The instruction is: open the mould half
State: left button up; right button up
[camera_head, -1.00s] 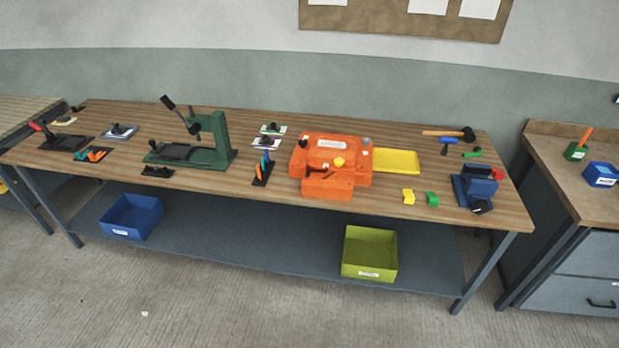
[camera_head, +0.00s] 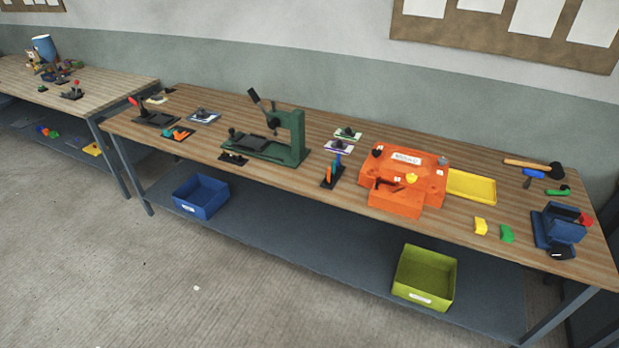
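An orange mould block (camera_head: 405,180) sits on the wooden workbench, right of the middle. Neither of my grippers is in view.
The workbench (camera_head: 330,217) also holds a yellow tray (camera_head: 470,187), a hammer (camera_head: 534,166), a blue vise (camera_head: 560,228), yellow and green blocks, and small moulds. A blue bin (camera_head: 201,196) and a lime bin (camera_head: 425,276) stand on the lower shelf. Floor in front is clear.

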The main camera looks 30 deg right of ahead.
aim_at(391, 168)
jog(key=u, duration=0.35)
jog(key=i, duration=1.45)
jog(key=z, duration=0.45)
